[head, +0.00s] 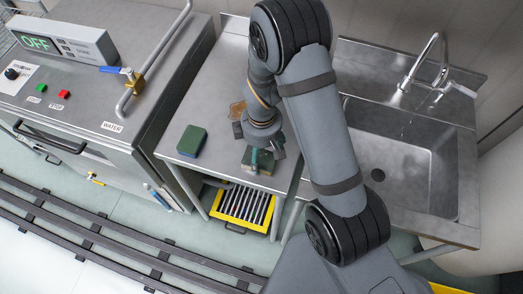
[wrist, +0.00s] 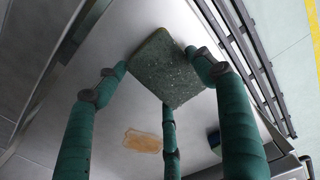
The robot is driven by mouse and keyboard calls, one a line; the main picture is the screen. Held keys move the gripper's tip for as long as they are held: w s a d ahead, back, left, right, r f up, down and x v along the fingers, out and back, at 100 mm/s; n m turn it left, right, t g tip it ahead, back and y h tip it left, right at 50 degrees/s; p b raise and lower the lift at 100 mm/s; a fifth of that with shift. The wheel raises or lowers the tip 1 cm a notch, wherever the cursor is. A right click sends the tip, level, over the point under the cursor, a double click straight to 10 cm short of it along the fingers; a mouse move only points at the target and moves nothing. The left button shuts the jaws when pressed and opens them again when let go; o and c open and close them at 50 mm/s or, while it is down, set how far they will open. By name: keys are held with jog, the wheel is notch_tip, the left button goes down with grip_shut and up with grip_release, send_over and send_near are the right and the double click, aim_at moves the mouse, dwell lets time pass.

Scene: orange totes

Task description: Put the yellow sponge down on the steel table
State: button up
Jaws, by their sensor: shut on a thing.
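My gripper (head: 261,158) is over the front part of the steel table (head: 215,91), between the control-box machine and the sink. In the wrist view its green fingers (wrist: 165,85) are closed around a square sponge-like block (wrist: 166,72). In the head view the block (head: 257,168) is small and partly hidden by the fingers. I cannot tell whether it touches the table.
A green and blue block (head: 192,139) lies on the table's left part. An orange-brown stain (head: 237,110) is behind my gripper. The sink (head: 392,165) is to the right, and a yellow-framed grate (head: 244,206) is below the table. Bare steel lies between block and gripper.

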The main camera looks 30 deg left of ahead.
aim_at(262, 155)
jog(key=shift+f, duration=0.2)
jog(key=o, duration=1)
jog(key=shift+r, duration=0.1)
jog(key=shift+o, duration=0.2)
notch_tip(262, 155, up, 12)
jog(key=b, duration=0.1)
jog(key=shift+r, duration=0.15)
